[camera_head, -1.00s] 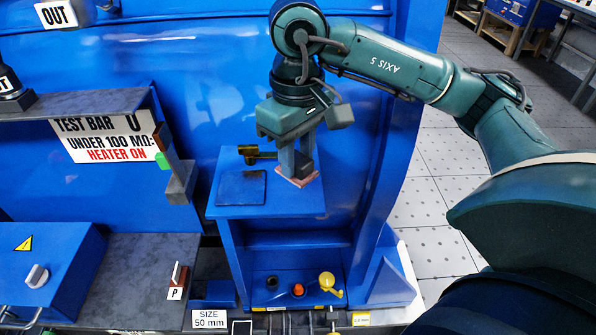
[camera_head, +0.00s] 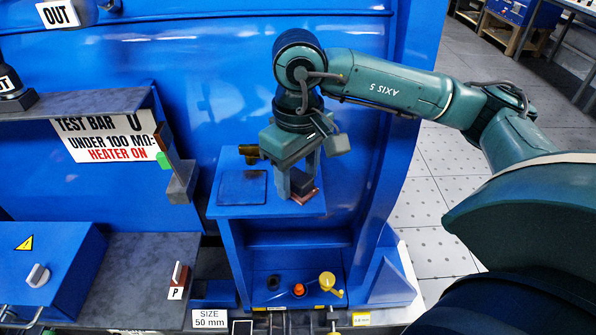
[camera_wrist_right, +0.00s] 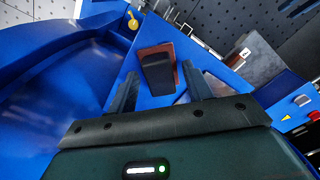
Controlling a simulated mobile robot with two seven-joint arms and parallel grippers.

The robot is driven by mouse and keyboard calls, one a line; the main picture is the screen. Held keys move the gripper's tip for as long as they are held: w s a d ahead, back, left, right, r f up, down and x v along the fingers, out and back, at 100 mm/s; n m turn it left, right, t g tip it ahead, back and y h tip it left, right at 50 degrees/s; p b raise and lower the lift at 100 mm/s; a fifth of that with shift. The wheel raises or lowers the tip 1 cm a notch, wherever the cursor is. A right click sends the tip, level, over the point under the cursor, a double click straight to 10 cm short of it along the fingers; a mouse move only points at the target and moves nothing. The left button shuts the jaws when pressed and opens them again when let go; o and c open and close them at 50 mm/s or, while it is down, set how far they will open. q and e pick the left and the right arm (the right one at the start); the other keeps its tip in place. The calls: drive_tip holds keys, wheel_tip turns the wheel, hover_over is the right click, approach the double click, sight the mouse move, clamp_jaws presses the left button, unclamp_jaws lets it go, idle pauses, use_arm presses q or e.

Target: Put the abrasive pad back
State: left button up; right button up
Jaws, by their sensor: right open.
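The abrasive pad (camera_head: 303,184), a dark block on a reddish-brown base, sits at the right front of the blue stand's top. In the right wrist view the pad (camera_wrist_right: 157,70) lies just beyond and between the fingertips. My right gripper (camera_head: 298,187) points down over it with its fingers apart, one on each side, and gaps show beside the block in the wrist view. The fingers partly hide the pad in the head view. My left gripper is not in view.
The shelf below holds an orange-topped piece (camera_head: 298,290) and a yellow piece (camera_head: 327,282). A grey bracket (camera_head: 181,183) juts out on the left.

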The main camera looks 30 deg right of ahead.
sight(299, 177)
wheel_tip(299, 177, up, 12)
drive_tip(key=shift+r+p, duration=0.15)
drive_tip(key=shift+p, duration=0.25)
drive_tip(key=shift+s, duration=0.1)
idle(0.7)
